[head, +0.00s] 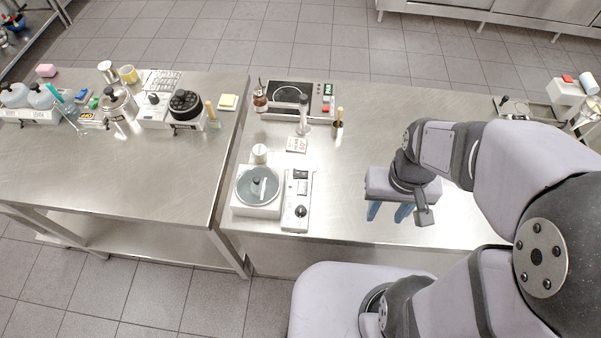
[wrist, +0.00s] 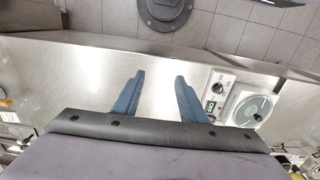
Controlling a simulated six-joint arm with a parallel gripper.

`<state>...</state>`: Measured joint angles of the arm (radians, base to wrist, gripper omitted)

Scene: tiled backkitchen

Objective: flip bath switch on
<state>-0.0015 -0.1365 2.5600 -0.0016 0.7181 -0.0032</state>
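The bath is a white square unit (head: 240,211) with a round grey bowl, near the front left of the right-hand steel table. The switch's position is too small to tell. In the wrist view the panel (wrist: 226,89) and bath (wrist: 235,97) lie right of my fingers. My gripper (head: 388,216) is open and empty, its blue fingers apart above the table, well to the right of the panel.
A small white jar (head: 260,153) is close behind the bowl. The steel (head: 345,195) between panel and gripper is clear. A gap separates the left table (head: 110,185).

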